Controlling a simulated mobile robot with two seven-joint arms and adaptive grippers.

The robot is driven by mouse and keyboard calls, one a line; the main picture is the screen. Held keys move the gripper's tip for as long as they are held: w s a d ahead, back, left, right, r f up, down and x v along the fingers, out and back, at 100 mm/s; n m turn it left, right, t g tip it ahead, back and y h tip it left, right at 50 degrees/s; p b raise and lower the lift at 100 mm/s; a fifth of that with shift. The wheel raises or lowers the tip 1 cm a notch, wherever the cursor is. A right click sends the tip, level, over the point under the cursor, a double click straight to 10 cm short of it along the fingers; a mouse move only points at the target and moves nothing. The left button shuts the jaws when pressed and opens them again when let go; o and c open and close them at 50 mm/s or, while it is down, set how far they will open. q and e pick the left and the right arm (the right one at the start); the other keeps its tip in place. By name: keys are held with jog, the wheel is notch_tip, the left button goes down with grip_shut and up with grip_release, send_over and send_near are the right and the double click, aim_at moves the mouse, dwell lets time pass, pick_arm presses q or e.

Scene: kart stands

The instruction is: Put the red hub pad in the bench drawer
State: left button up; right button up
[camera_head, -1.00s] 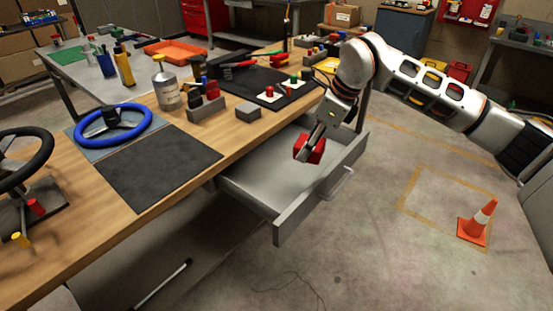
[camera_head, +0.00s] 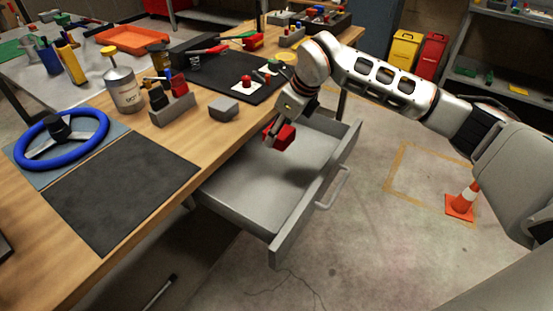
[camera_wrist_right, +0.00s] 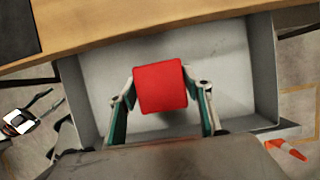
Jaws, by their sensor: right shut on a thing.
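The red hub pad (camera_head: 281,137) is a small red block held by my right gripper (camera_head: 275,128). In the right wrist view the pad (camera_wrist_right: 160,88) sits between the two fingers of my right gripper (camera_wrist_right: 161,98), which are shut on it. The bench drawer (camera_head: 239,199) is grey, pulled open and looks empty. The pad is over the drawer's inside; its exact height above the floor of the drawer is hard to tell. In the right wrist view the drawer (camera_wrist_right: 235,70) lies behind and around the pad.
The wooden bench (camera_head: 150,205) carries a black mat (camera_head: 120,190), a blue steering wheel (camera_head: 62,138), a can (camera_head: 122,90), a grey block (camera_head: 223,108) and a holder with tools (camera_head: 172,108). An orange cone (camera_head: 462,203) stands on the floor at right.

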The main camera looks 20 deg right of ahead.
send_over(274, 166)
jog(key=s+d, duration=0.1)
notch_tip(274, 166, down, 6)
jog(key=shift+r, duration=0.2)
jog(key=shift+f+b, duration=0.3)
jog(key=shift+f, duration=0.15)
notch_tip(274, 166, down, 4)
jog(key=shift+f+b, duration=0.2)
jog(key=shift+b, duration=0.1)
pick_arm(q)
jog(key=shift+w+a, duration=0.3)
jog(key=shift+w, duration=0.25)
pick_arm(e)
jog(key=shift+r, duration=0.1)
jog(key=o, duration=1.1)
pick_arm(q)
jog(key=shift+s+f, duration=0.15)
jog(key=shift+f, duration=0.05)
